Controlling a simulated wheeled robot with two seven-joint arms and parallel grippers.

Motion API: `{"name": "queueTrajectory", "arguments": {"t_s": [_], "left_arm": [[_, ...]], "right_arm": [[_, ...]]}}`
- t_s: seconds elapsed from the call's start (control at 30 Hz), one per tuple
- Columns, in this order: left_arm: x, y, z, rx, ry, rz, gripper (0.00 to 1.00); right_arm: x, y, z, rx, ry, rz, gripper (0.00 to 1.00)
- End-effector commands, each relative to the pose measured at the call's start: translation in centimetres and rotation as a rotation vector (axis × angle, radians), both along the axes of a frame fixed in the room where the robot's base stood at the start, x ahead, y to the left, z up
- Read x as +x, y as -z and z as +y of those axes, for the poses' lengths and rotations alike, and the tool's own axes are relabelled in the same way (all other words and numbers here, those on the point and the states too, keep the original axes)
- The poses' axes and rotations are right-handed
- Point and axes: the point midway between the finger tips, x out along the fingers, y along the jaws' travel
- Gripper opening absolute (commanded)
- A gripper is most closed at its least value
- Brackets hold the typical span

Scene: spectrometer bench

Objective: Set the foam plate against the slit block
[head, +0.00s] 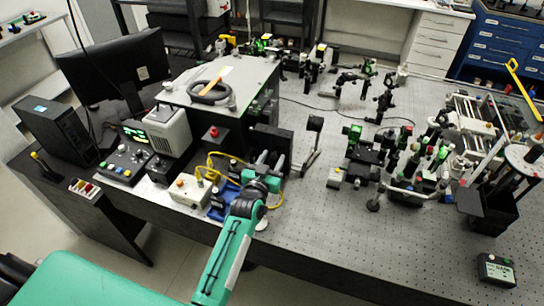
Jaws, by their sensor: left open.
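My left arm reaches up from the bottom centre, and its left gripper (269,160) is over the bench beside a black block (271,140). The jaws are open; they are small and dark here, and I see nothing clearly between them. I cannot tell for sure which thing is the foam plate or which is the slit block. My right gripper is not in view.
A blue fixture (224,201) with a looped yellow cable (216,160) lies close left of the gripper. A beige box (189,190) stands further left. Optics mounts (366,155) crowd the bench to the right. The perforated front surface (325,235) is largely clear.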

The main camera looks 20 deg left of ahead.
Motion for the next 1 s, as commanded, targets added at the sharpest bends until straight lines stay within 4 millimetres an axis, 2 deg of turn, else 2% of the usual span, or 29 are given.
{"name": "queueTrajectory", "arguments": {"t_s": [0.37,0.57,0.77,1.0], "left_arm": [[0.4,0.0,0.0,0.000,0.000,0.000,0.39],[0.4,0.0,0.0,0.000,0.000,0.001,0.00],[0.4,0.1,0.2,0.001,0.000,0.001,0.00],[0.5,0.1,3.4,0.005,-0.001,0.000,0.00]], "right_arm": [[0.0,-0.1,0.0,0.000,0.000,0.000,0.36],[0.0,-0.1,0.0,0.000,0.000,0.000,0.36],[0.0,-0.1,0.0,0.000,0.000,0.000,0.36],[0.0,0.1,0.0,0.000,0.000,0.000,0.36]]}}
